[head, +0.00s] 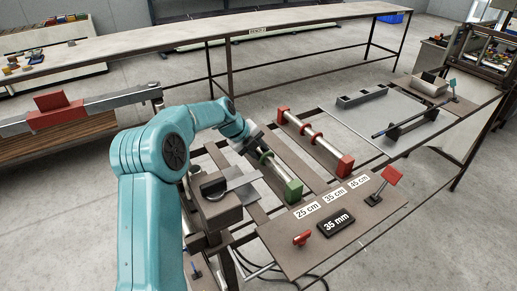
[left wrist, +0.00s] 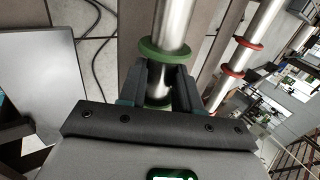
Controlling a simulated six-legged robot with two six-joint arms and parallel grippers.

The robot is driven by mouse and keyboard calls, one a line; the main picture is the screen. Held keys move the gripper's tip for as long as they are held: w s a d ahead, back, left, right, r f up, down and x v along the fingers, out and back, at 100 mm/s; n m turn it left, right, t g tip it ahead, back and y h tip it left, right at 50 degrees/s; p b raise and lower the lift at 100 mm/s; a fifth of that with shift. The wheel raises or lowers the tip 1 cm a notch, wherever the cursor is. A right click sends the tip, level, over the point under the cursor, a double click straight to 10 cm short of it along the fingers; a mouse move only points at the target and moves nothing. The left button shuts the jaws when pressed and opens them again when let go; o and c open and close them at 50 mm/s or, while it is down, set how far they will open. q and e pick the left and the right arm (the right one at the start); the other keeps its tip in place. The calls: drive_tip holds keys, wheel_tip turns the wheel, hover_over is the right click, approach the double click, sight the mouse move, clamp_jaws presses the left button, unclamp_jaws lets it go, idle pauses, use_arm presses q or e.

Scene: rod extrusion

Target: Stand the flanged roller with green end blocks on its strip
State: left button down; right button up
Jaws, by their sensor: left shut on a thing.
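The flanged roller is a silver bar with green flanges and a green end block (head: 293,190) at its near end. In the head view it lies lengthwise over the brown strips (head: 308,178) of the frame; I cannot tell whether it touches them. My left gripper (head: 256,142) is at its far part and hides its far end. In the left wrist view my left gripper (left wrist: 168,85) is shut on the roller (left wrist: 174,25) between two green flanges (left wrist: 163,50). My right gripper is not in view.
A second roller with red end blocks (head: 345,166) stands to the right, roughly parallel and close by. A near plate (head: 275,240) carries size labels, a black 35 mm block (head: 336,222) and a red handle (head: 302,238). A grey plate (head: 243,180) lies left of the roller.

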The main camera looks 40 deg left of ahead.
use_arm(q)
drive_tip(key=shift+w, duration=0.2)
drive_tip(key=c, duration=1.1)
unclamp_jaws()
drive_tip(key=shift+f, duration=0.15)
drive_tip(key=o, duration=0.3)
drive_tip(key=shift+d, duration=0.15)
drive_tip(key=shift+s, duration=0.1)
drive_tip(key=shift+r, duration=0.25)
drive_tip(key=b+v, duration=0.2)
drive_tip(key=v, duration=1)
drive_tip(key=shift+f, duration=0.15)
